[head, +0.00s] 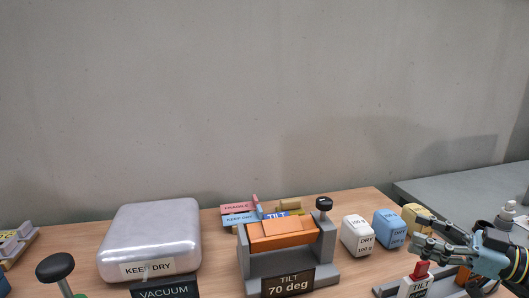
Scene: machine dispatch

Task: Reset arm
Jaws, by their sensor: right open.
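My right gripper (424,234) reaches in from the right edge above the wooden table (345,284). Its fingers are open and point left, with nothing seen between them. A red knob or block (420,270) on a white piece labelled TILT (416,286) is just below the fingers; I cannot tell whether they touch. My left gripper is not in view.
A grey tilt fixture (245,263) marked 70 deg holds an orange block (283,233). A silver KEEP DRY case (150,236) stands at left beside a VACUUM sign (165,290).

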